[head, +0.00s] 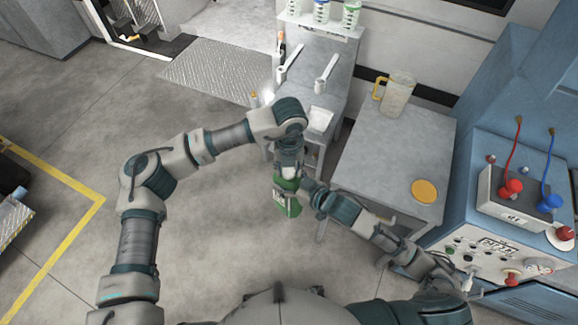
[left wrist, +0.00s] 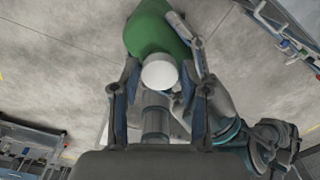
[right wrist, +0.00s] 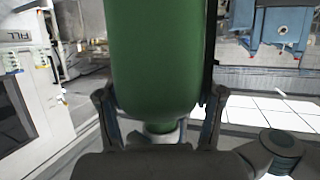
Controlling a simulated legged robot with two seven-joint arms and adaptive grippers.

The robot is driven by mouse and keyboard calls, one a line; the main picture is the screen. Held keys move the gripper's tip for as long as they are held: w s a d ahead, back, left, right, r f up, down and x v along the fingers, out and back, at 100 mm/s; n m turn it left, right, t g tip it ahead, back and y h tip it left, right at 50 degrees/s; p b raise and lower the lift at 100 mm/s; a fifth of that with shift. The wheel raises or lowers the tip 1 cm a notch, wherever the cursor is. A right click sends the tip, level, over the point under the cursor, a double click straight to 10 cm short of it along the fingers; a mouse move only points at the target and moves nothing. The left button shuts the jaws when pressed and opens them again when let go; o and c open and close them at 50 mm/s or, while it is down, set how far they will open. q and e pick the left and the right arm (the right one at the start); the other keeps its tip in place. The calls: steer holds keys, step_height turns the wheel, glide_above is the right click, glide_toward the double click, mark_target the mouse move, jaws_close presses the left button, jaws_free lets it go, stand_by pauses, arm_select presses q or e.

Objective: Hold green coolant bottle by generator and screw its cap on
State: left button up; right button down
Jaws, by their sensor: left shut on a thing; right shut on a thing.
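The green coolant bottle (head: 287,203) is held in the air in front of me, between my two arms. In the left wrist view its green body (left wrist: 155,33) ends in a round white cap (left wrist: 160,71) at the neck. My left gripper (left wrist: 163,72) is shut on the cap, one finger at each side. My right gripper (right wrist: 160,105) is shut on the bottle body (right wrist: 152,55), which fills the upper middle of the right wrist view. The fingers partly hide the neck; I cannot tell how far the cap is threaded.
A grey table (head: 375,165) to the right carries a clear jug (head: 397,95) and a yellow disc (head: 424,191). A workbench (head: 322,70) behind holds tools and bottles. The blue generator (head: 500,215) stands at right.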

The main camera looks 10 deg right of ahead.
arm_select(q)
steer(key=m, duration=1)
steer(key=shift+w+m, duration=0.1)
steer(key=shift+m, duration=0.2)
steer(key=m, duration=1.1)
steer(key=shift+w, duration=0.1)
steer(key=o, duration=1.3)
steer(key=shift+d+r, duration=0.1)
steer(key=shift+r, duration=2.15)
